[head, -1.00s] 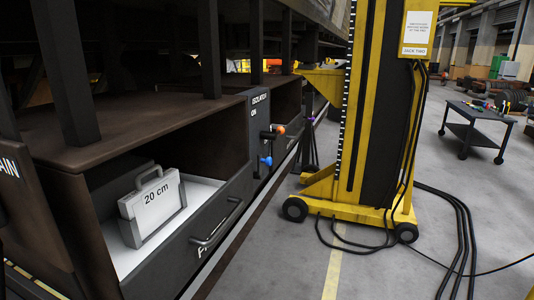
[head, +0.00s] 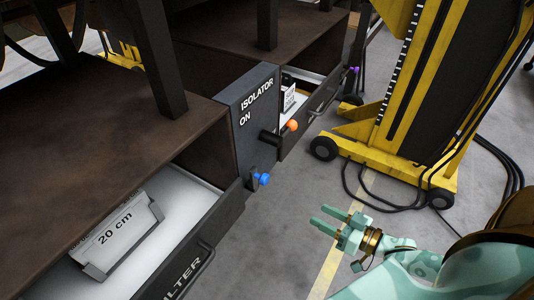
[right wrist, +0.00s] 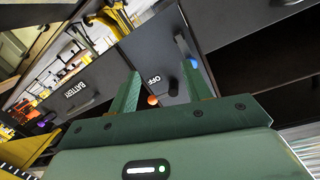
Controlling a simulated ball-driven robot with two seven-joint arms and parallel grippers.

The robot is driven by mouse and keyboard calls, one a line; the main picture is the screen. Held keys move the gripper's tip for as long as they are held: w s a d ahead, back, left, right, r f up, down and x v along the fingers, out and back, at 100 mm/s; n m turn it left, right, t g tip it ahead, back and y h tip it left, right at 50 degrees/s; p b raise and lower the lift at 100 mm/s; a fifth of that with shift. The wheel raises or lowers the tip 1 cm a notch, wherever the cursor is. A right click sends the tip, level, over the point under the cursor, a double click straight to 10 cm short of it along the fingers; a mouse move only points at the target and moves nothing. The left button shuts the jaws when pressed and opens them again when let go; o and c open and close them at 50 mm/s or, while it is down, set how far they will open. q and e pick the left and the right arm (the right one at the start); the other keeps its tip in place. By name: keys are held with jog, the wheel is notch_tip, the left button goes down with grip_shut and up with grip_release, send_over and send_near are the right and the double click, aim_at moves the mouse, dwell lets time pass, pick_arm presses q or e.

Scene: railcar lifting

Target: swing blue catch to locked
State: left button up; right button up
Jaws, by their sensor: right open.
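The blue catch (head: 262,179) sits low on the front of the dark isolator box (head: 247,120), just below an orange-tipped handle (head: 291,125). The box reads "ISOLATOR ON" in the head view. My right gripper (head: 319,215) is open and empty, right of and apart from the catch. In the right wrist view, the two open fingers (right wrist: 162,75) point toward the box front. There the blue catch (right wrist: 181,43) shows beyond the right finger, the orange knob (right wrist: 153,100) shows between the fingers, and "OFF" is legible. My left gripper is out of view.
An open drawer (head: 213,262) holding a "20 cm" block (head: 115,235) projects left of the box. Another open drawer with a purple-tipped catch (head: 354,70) lies beyond. A yellow jack (head: 440,180) with black cables stands at right. Floor between is clear.

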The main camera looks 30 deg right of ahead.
jog(key=y, duration=0.2)
send_near(267, 181)
jog(key=p+x, duration=0.2)
jog(key=x, duration=0.7)
jog(key=shift+w+a+p, duration=0.15)
jog(key=shift+w+p, duration=0.2)
jog(key=shift+w+a+f, duration=0.1)
jog(key=shift+w+a, duration=0.15)
jog(key=shift+w, duration=0.25)
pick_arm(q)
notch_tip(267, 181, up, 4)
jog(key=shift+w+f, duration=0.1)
